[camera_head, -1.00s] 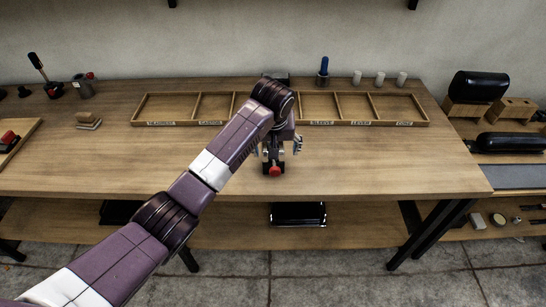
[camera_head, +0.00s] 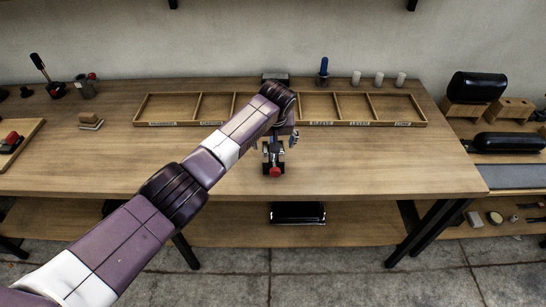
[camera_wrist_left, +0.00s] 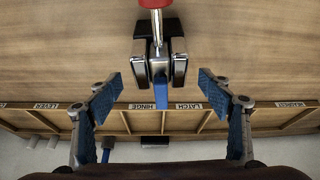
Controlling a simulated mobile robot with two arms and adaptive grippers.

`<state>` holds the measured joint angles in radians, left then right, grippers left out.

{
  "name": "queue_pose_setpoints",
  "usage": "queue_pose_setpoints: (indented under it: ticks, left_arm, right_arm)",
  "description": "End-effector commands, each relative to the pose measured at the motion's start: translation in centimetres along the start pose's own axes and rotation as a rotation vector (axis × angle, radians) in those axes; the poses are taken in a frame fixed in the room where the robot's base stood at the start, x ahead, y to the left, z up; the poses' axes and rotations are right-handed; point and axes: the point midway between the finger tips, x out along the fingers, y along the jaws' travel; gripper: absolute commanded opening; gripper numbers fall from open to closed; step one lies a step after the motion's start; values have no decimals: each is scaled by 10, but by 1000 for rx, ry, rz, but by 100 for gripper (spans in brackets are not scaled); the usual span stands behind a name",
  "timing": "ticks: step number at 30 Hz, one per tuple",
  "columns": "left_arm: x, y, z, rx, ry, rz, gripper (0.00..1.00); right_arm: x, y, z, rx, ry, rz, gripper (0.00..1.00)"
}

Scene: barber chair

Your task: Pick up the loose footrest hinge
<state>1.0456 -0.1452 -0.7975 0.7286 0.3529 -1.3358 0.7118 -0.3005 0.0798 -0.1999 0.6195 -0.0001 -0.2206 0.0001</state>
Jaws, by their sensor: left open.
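A small part with two dark, chrome-edged plates (camera_wrist_left: 160,62), a metal shaft, a red end and a blue strip lies on the bench. It looks like the loose hinge, though I cannot be sure of its kind. In the head view its red end (camera_head: 275,171) shows just in front of my left gripper (camera_head: 275,146). The part lies beyond the fingertips. My right gripper is in no view.
A wooden divided tray (camera_head: 410,124) with labels lies behind the part; my arm hides its middle. A blue-handled tool (camera_head: 323,72) and several white cups (camera_head: 379,79) stand behind it. A small block (camera_head: 90,122) lies left. The bench front (camera_head: 380,175) is clear.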

Motion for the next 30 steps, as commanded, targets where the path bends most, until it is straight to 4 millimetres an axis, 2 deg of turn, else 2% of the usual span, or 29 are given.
queue_pose_setpoints:
  ticks: [5, 13, 30]
  left_arm:
    - [9, -1, 0, -1, 0, -1, 72]
    - [10, -1, 1, -1, 0, -1, 71]
    - [10, -1, 1, -1, 0, -1, 9]
  right_arm:
    - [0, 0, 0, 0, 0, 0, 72]
    - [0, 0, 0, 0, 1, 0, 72]
    - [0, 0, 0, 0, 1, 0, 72]
